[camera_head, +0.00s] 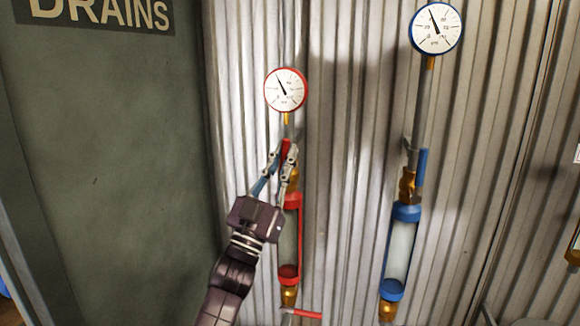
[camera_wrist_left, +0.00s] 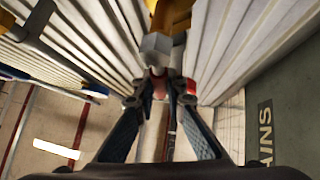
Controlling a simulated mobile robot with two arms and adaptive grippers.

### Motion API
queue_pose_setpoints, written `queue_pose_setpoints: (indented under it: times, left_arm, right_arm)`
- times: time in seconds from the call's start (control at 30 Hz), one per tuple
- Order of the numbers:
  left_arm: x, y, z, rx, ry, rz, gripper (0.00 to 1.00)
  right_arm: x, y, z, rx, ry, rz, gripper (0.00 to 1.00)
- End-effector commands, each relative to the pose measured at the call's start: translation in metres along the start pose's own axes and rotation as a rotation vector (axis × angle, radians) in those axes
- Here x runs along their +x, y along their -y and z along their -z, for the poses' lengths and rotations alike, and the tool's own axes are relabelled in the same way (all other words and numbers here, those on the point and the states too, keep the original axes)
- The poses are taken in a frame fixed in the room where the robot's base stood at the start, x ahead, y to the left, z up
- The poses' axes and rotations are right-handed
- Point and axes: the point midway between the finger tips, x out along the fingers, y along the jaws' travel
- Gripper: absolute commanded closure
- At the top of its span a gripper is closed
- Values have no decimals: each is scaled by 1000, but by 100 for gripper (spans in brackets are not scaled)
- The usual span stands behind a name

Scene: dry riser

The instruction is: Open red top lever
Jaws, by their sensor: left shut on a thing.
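The red top lever (camera_head: 286,148) is on the left pipe, below the red-rimmed gauge (camera_head: 286,90) and above the red-capped sight glass (camera_head: 289,240). It points roughly upright along the pipe. My left gripper (camera_head: 281,160) reaches up from below and is shut on this lever, with one finger on each side. In the left wrist view the fingertips (camera_wrist_left: 160,92) close around a red part, below a grey metal block (camera_wrist_left: 156,45); most of the lever is hidden there. My right gripper is not in view.
A red lower lever (camera_head: 304,314) points right below the sight glass. On the right pipe are a blue-rimmed gauge (camera_head: 435,28), a blue lever (camera_head: 422,168) and a blue-capped sight glass (camera_head: 400,250). Corrugated wall (camera_head: 340,200) stands behind; a green door (camera_head: 110,170) is at left.

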Motion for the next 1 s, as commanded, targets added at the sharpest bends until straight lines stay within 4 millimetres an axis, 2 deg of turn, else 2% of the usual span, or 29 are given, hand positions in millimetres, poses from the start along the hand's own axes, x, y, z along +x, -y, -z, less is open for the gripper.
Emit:
queue_pose_setpoints:
  times: [0.67,0.7,0.8,0.83,1.0]
  left_arm:
    - [-1,4,0,-40,-9,41,100]
    - [-1,4,0,-40,-9,41,85]
    - [-1,4,0,-40,-9,41,74]
    - [-1,4,0,-40,-9,40,71]
    - [-1,4,0,-39,-10,40,71]
  right_arm:
    - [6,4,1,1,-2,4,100]
    - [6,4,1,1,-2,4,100]
    - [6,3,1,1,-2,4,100]
    - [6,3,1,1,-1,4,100]
    - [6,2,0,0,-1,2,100]
